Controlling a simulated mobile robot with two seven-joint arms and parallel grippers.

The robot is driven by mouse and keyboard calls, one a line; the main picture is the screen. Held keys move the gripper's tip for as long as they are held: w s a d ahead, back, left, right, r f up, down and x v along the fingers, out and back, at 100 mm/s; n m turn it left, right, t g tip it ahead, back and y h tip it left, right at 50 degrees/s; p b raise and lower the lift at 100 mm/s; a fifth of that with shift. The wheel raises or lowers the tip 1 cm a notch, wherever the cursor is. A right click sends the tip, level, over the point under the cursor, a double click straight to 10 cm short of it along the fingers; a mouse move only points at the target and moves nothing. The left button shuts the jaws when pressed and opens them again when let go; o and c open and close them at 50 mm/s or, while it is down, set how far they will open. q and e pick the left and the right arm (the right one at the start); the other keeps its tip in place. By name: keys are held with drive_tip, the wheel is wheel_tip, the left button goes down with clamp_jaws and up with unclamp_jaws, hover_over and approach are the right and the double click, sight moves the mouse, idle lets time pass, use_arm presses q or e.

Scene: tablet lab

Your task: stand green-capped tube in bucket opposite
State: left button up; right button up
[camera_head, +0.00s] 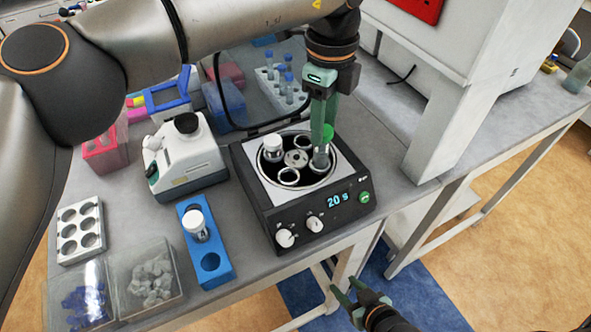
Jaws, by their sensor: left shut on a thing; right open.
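The green-capped tube (321,157) stands upright at the right bucket of the centrifuge (265,208). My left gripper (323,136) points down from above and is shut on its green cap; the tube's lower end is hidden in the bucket. A white-capped tube (272,147) stands in the bucket at the left of the rotor. The front bucket (288,177) is empty, and the back bucket (302,142) appears empty. My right gripper (347,293) is open and empty, low in front of the table edge.
A blue rack (222,262) holds another white-capped tube (197,225). The centrifuge's raised lid stands behind the rotor. A vortex mixer (184,163), a white rack (80,232) and clear bins (149,277) fill the left side. A tall white instrument (440,110) stands close on the right.

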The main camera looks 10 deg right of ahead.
use_arm(q)
drive_tip(key=shift+f, duration=0.15)
drive_tip(key=shift+f+b, duration=0.85)
drive_tip(key=shift+f, duration=0.15)
drive_tip(key=shift+f, duration=0.1)
drive_tip(key=shift+f+b, duration=0.95)
drive_tip(key=shift+f, duration=0.2)
drive_tip(key=shift+f, duration=0.1)
drive_tip(key=o, duration=1.1)
